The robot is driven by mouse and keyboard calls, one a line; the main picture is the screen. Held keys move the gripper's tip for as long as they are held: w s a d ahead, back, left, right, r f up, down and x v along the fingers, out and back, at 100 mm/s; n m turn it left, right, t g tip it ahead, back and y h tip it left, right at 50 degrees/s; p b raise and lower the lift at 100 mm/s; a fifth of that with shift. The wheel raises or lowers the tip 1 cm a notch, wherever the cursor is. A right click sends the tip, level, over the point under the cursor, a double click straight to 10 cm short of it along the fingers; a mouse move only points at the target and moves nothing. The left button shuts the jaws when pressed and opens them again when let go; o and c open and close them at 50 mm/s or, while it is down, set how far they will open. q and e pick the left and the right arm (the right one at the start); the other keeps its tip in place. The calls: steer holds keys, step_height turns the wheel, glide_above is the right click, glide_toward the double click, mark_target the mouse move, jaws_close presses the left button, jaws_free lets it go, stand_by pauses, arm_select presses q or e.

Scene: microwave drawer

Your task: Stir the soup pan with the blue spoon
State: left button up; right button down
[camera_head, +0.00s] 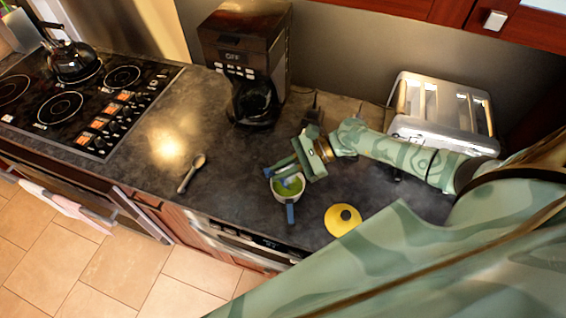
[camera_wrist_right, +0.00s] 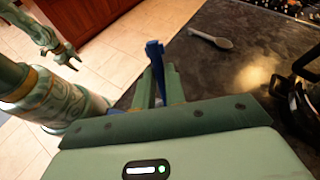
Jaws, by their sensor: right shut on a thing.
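The soup pan (camera_head: 276,189) is a small pale pan with green soup in it, standing on the dark counter. A blue handle (camera_head: 291,213) points from it toward the counter's front edge. My right gripper (camera_head: 279,172) is over the pan, its fingers at the rim. In the right wrist view its fingers are shut on the blue spoon (camera_wrist_right: 154,57), which sticks up between them. The spoon's lower end is hidden, so I cannot tell how deep it is in the soup. My left gripper (camera_wrist_right: 68,57) is small and far off in the wrist view, away from the counter.
A yellow lid (camera_head: 343,220) with a dark knob lies right of the pan. A grey spoon (camera_head: 191,174) lies to the left on clear counter. A coffee maker (camera_head: 245,55) and a toaster (camera_head: 440,115) stand behind. The stove (camera_head: 85,95) is at far left.

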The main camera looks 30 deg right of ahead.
steer(key=shift+s+r, duration=0.1)
steer(key=shift+s, duration=0.1)
steer(key=shift+w+r+p, duration=0.1)
steer(key=shift+r+p, duration=0.5)
step_height(320, 180, up, 8)
steer(key=p, duration=0.7)
steer(key=shift+a+f, duration=0.1)
steer(key=shift+f, duration=0.1)
